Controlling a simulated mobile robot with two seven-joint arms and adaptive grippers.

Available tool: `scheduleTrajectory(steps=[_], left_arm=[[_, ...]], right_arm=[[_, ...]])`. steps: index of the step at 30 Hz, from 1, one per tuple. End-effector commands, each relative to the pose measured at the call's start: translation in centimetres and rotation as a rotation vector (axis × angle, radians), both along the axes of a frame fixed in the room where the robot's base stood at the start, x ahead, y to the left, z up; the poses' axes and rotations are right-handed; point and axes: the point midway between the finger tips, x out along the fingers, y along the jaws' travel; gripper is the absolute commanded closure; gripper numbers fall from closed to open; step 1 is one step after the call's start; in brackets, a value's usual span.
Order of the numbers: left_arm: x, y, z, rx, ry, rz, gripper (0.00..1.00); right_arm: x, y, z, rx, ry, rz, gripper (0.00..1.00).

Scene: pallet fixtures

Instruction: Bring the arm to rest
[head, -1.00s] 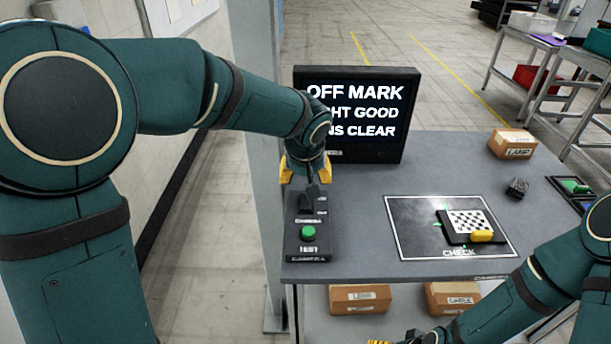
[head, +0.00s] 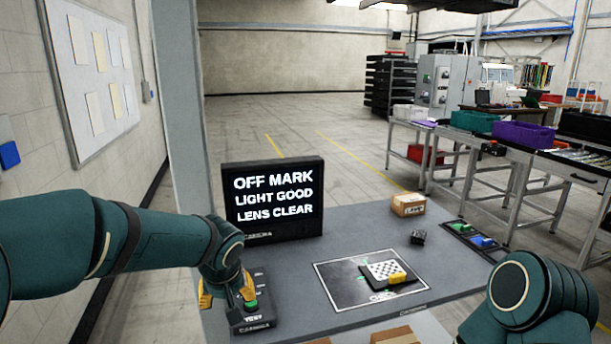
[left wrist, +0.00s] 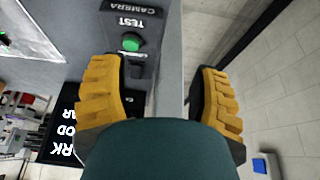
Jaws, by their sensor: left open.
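My left arm (head: 160,240) reaches in from the left in the head view. Its gripper (head: 227,296), with yellow fingers, is open and points down over the control box (head: 258,318) at the table's left edge. In the left wrist view the open fingers (left wrist: 162,72) have nothing between them. One finger overlaps the box beside its green TEST button (left wrist: 131,42); the other is over the floor beyond the table edge. Contact cannot be told. My right arm (head: 530,300) shows at the bottom right; its gripper is out of frame.
The monitor (head: 273,200) reads OFF MARK, LIGHT GOOD, LENS CLEAR. A checkerboard plate (head: 373,283) with a yellow block lies tilted on the CHECK mat (head: 335,283). A cardboard box (head: 408,205) and a small black object (head: 417,237) stand behind. A grey post (head: 180,100) rises beside the table.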

Motion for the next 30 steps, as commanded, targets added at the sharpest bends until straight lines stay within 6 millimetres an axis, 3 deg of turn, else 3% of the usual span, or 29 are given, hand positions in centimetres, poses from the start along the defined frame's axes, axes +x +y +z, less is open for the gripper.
scheduleTrajectory(steps=[1, 8, 11, 15, 18, 21, 24, 30], left_arm=[[-0.5, -0.4, -2.7, -0.015, 0.036, -0.029, 0.38], [-3.7, -2.7, -13.2, -0.134, 0.142, -0.161, 0.38], [-6.6, -3.7, -18.6, -0.208, 0.186, -0.204, 0.38], [-12.3, -4.9, -25.7, -0.323, 0.230, -0.228, 0.38], [-16.2, -5.5, -29.0, -0.378, 0.239, -0.220, 0.38], [-19.0, -5.8, -30.8, -0.403, 0.238, -0.211, 0.38], [-20.5, -5.9, -31.5, -0.411, 0.234, -0.204, 0.38], [-21.0, -6.0, -31.7, -0.411, 0.230, -0.203, 0.38]], right_arm=[[0.0, 0.0, 0.0, 0.000, 0.000, 0.000, 0.19], [0.0, 0.0, 0.0, 0.000, -0.001, 0.000, 0.19], [0.0, 0.0, 0.0, 0.000, 0.000, 0.000, 0.19], [0.0, 0.0, 0.0, 0.000, 0.000, 0.000, 0.19], [0.0, 0.0, 0.0, 0.000, 0.000, 0.000, 0.19], [0.0, 0.0, 0.0, 0.000, 0.000, 0.000, 0.19], [0.0, 0.0, 0.0, 0.000, 0.000, 0.000, 0.19], [0.0, 0.0, 0.0, 0.000, 0.000, 0.000, 0.19]])
